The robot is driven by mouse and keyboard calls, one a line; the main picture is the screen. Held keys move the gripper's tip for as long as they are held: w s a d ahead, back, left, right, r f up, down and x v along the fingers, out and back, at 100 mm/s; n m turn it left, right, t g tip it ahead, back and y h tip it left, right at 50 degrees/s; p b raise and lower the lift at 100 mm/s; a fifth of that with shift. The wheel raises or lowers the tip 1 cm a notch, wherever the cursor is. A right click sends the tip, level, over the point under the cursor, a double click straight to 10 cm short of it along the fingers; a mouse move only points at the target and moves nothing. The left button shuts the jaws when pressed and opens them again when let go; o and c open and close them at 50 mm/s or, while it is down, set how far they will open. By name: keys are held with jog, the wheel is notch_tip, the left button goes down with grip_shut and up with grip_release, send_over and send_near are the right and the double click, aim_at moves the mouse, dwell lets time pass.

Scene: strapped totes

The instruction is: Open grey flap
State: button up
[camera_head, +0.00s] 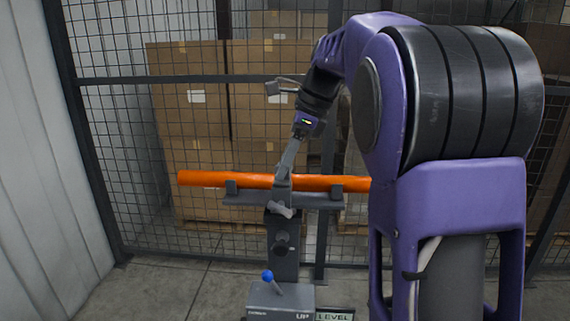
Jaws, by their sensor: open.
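An orange bar (225,180) lies level across a grey stand (283,258), resting in its cradle (243,198). My arm reaches down from the upper right. My gripper (283,186) is open at the middle of the bar, over the stand's centre; its narrow grey end overlaps the bar in the picture. A light grey piece (282,211) shows just below the bar; I cannot tell if it is the grey flap or part of the stand. Whether my fingers touch anything is too small to tell.
A lever with a blue knob (267,276) stands on the grey base box (281,299), marked "UP". A "LEVEL" plate (335,316) is beside it. Behind are a wire mesh fence (118,150) and stacked cartons (185,115). My arm hides the right side. Floor at left is clear.

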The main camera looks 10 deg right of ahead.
grip_shut()
dwell(1.3)
